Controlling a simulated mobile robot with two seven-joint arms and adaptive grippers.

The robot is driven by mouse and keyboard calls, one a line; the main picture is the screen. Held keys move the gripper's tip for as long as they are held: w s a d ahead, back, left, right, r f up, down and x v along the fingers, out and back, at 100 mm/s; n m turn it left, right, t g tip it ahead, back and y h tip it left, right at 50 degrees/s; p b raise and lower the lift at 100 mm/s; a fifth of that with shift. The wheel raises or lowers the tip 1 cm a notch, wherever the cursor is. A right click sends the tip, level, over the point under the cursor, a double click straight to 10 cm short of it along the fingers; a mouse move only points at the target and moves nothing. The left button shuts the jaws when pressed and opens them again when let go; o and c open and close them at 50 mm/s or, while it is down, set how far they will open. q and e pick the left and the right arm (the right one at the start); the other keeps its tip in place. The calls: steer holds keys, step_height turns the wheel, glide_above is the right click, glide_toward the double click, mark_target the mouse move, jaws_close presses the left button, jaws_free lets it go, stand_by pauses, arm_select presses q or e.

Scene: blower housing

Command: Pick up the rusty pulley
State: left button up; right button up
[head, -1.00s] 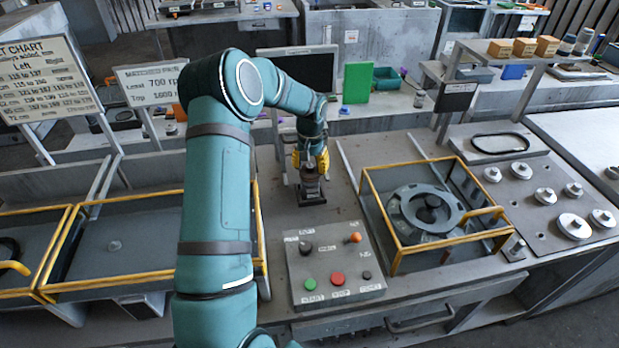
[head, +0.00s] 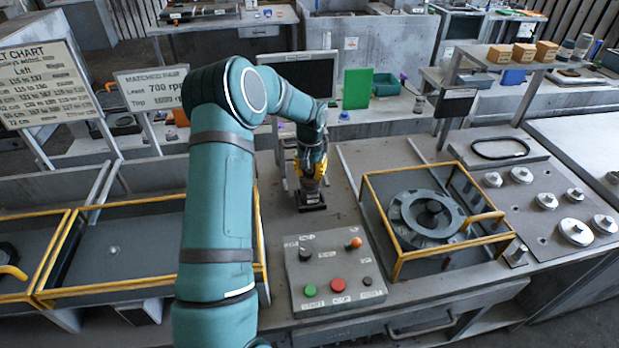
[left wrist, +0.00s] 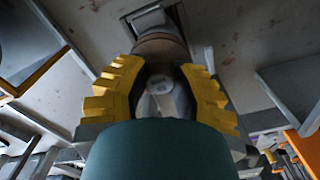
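My left gripper (head: 312,178) points down over a small dark stand (head: 311,205) on the bench, in the middle of the head view. In the left wrist view, its yellow fingers (left wrist: 160,70) are apart, one on each side of a round, brownish, rusty-looking part (left wrist: 163,48), which I take for the rusty pulley. This part is on or just above the stand's dark base (left wrist: 152,18). A pale round end or hub (left wrist: 160,88) shows nearer the palm. I cannot tell whether the fingers touch the part. My right gripper is not in view.
A control box (head: 334,272) with green and red buttons lies in front. A yellow-framed guard (head: 398,262) around a large round housing (head: 427,215) stands to the right. Several metal pulleys (head: 575,229) sit on the far-right plate. Yellow-edged trays (head: 120,286) lie left.

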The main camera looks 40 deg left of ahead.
mark_target(310, 171)
arm_select(q)
jaws_close()
steer(key=shift+r, duration=0.15)
steer(key=shift+r+p, duration=0.95)
steer(key=shift+r, duration=0.45)
steer(key=shift+r+p, duration=1.55)
steer(key=shift+r, duration=1)
steer(key=shift+f, duration=0.1)
